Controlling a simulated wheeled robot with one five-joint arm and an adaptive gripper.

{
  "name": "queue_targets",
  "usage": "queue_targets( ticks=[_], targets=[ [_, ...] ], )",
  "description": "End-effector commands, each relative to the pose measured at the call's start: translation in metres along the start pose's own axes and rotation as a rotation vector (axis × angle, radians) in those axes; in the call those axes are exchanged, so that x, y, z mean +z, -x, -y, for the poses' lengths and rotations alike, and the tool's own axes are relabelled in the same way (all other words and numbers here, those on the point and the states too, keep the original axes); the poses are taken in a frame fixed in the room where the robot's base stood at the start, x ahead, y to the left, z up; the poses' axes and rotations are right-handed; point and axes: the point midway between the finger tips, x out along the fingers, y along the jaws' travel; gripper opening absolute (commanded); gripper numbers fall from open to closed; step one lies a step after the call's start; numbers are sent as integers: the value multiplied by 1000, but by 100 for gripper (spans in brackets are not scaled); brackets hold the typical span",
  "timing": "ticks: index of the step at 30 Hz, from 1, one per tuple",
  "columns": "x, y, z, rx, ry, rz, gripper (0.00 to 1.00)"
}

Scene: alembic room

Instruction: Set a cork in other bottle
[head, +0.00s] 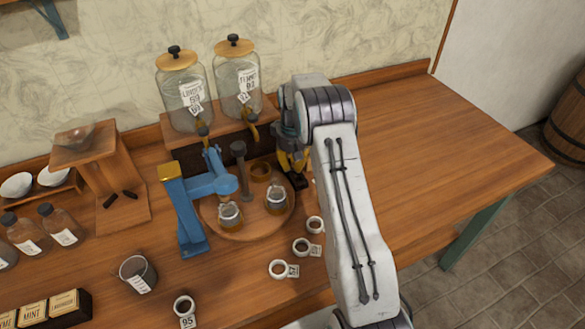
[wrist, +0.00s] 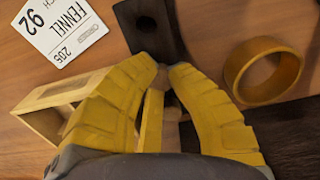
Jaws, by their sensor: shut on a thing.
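My gripper (head: 291,168) is pointed down behind the round wooden board, on its right side. In the wrist view its yellow fingers (wrist: 166,76) are shut on a small tan piece that looks like a cork (wrist: 160,77), mostly hidden by the fingers.
A brass ring (head: 261,171) lies near my gripper and shows in the wrist view (wrist: 264,70). An open wooden box (wrist: 42,124) is beside the fingers. Glass jars with taps (head: 184,96) stand behind. Tagged white cups (head: 278,268) line the front. The table's right side is clear.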

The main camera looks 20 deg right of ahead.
Motion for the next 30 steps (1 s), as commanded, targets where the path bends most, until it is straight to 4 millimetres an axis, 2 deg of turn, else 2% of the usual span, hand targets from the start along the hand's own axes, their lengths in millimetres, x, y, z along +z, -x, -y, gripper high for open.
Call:
queue_targets(
  ticks=[11, 30],
  targets=[
    [0, 1, 0, 0, 0, 1, 0],
    [0, 28, 0, 0, 0, 0, 0]
  ],
)
